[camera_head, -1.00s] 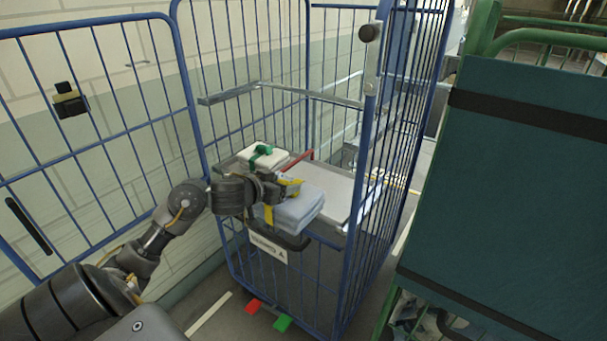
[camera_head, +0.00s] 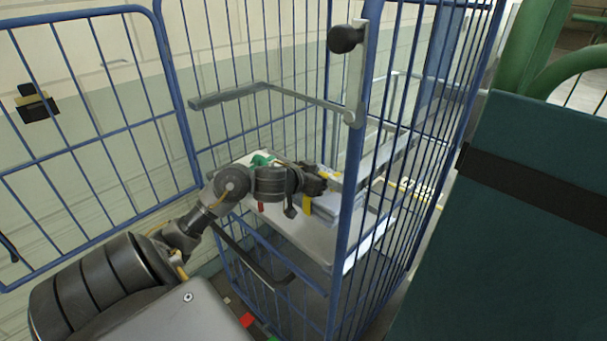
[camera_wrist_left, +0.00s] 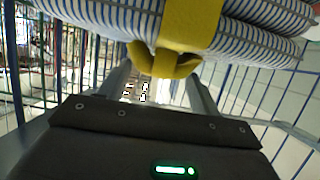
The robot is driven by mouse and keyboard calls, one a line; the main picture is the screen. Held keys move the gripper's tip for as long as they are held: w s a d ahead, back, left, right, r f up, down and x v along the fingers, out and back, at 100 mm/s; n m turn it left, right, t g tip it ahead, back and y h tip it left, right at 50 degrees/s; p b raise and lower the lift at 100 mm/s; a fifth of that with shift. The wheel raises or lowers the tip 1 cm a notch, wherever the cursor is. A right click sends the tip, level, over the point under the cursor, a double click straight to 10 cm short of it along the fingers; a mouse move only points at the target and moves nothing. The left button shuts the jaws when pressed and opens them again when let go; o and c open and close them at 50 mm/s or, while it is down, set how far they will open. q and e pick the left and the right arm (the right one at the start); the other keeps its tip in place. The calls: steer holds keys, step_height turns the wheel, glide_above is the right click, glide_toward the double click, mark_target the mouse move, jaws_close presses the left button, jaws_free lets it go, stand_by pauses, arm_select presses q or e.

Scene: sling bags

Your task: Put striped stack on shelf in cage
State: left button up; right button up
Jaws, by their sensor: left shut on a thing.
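The striped stack (camera_wrist_left: 110,22) is folded blue-and-white cloth with a yellow strap (camera_wrist_left: 187,30) around it. It fills the top of the left wrist view. In the head view the stack (camera_head: 338,206) is partly hidden behind my left gripper (camera_head: 318,184). My left gripper is shut on the stack, at the yellow strap. The cage (camera_head: 352,190) has blue bars, and its open side faces me. A grey shelf (camera_head: 305,237) lies inside it, and the stack is over the shelf's right part. I cannot tell whether the stack touches the shelf. My right gripper is not in view.
A white stack with a green strap (camera_head: 262,159) is at the shelf's back left. An open cage door (camera_head: 90,140) stands at the left. A dark green panel (camera_head: 540,220) blocks the right. A metal bar (camera_head: 310,97) crosses above the shelf.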

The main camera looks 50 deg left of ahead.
arm_select(q)
steer(key=f, duration=0.1)
steer(key=s+f, duration=0.1)
steer(key=f+b, duration=0.1)
steer(key=shift+s+a+f, duration=0.1)
steer(key=shift+s+a, duration=0.2)
steer(key=shift+a, duration=0.05)
steer(key=shift+w+a+f, duration=0.1)
steer(key=shift+w+f, duration=0.15)
steer(key=shift+f, duration=0.6)
steer(key=shift+w+f+b, duration=0.3)
steer(key=shift+w+f, duration=0.2)
steer(key=shift+f, duration=0.2)
steer(key=shift+s+f, duration=0.15)
steer(key=shift+f, duration=0.15)
step_height(320, 180, down, 3)
steer(key=shift+r+b, duration=0.1)
steer(key=shift+b, duration=0.25)
steer(key=shift+s, duration=0.1)
steer(key=o, duration=1.6)
steer(key=shift+f, duration=0.2)
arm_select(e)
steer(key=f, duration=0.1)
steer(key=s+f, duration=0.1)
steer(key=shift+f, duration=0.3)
